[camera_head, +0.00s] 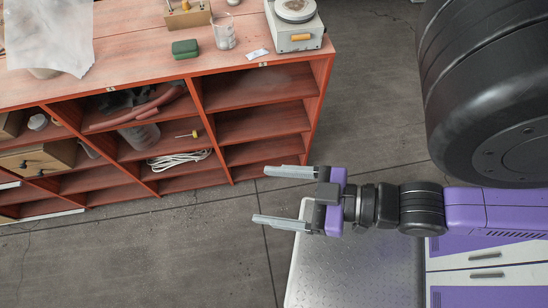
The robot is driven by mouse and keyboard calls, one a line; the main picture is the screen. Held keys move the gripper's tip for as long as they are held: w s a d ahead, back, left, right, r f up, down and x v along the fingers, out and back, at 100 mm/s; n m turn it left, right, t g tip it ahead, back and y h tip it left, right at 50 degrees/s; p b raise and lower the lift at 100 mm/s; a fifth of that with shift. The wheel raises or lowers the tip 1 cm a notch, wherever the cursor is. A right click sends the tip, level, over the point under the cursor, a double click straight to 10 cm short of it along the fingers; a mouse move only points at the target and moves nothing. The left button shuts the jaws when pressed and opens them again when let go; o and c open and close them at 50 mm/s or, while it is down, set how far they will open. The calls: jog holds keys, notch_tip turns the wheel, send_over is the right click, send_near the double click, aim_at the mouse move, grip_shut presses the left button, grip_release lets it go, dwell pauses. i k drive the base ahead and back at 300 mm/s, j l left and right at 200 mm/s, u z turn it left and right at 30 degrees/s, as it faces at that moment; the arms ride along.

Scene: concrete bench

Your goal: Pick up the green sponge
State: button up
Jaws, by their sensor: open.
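The green sponge (185,48) is a small dark green block lying flat on the top of the red-orange shelf unit (130,75), near its front edge. My gripper (271,196) is to the right of and below the sponge in the picture, well apart from it. Its two grey fingers are spread wide and point left, with nothing between them. Bare floor shows between the fingers.
A glass beaker (223,32) stands right beside the sponge. A white scale (294,28), a small white packet (257,53), a wooden block (187,14) and a white sheet (48,38) are also on top. Cubbies below hold a coiled white cable (179,160).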

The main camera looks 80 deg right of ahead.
aim_at(188, 49)
jog(key=z, duration=1)
